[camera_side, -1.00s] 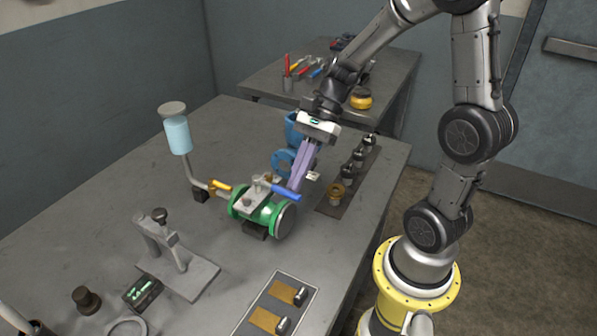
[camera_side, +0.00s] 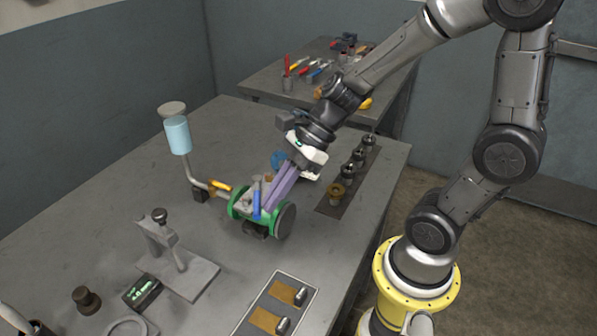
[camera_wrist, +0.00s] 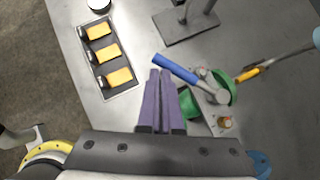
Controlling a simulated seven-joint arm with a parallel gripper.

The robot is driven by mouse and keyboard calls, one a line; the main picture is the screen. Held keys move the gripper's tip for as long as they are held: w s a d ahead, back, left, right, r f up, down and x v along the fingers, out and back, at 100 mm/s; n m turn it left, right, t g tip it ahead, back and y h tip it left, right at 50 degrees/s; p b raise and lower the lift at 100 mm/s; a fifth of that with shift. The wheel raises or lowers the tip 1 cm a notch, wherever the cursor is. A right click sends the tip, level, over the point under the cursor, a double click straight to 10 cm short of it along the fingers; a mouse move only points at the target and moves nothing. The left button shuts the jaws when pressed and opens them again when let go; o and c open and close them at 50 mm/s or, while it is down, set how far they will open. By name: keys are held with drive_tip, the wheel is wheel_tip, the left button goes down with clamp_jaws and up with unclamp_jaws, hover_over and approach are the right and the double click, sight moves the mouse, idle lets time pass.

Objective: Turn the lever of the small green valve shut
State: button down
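The small green valve (camera_side: 272,214) stands on the table and also shows in the wrist view (camera_wrist: 189,104). Its blue-handled lever (camera_side: 256,201) points toward the front of the table in the side view. In the wrist view the blue lever (camera_wrist: 174,68) reaches up and left from its pivot. My gripper (camera_side: 268,200) is low at the valve, its purple fingers beside the lever. In the wrist view the two fingers (camera_wrist: 160,74) lie close together with a thin gap, and no object shows between them. Whether a fingertip touches the lever, I cannot tell.
A pipe with a yellow handle (camera_side: 221,186) leads left from the valve to a light-blue cylinder (camera_side: 178,136). A clamp stand (camera_side: 185,273) is at front left, a tray with orange pieces (camera_side: 262,301) in front. A row of dark fittings (camera_side: 359,156) stands right.

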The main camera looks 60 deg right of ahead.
drive_tip(key=shift+w+a, duration=0.4)
drive_tip(key=shift+a, duration=0.2)
drive_tip(key=shift+w+a+m+t+h, duration=0.15)
drive_tip(key=shift+w+a+m, duration=0.25)
drive_tip(key=shift+w, duration=0.25)
drive_tip(key=shift+w+a+m+t+h, duration=0.15)
drive_tip(key=shift+w+a+m, duration=0.15)
drive_tip(key=shift+w+a, duration=0.3)
drive_tip(key=shift+w, duration=0.1)
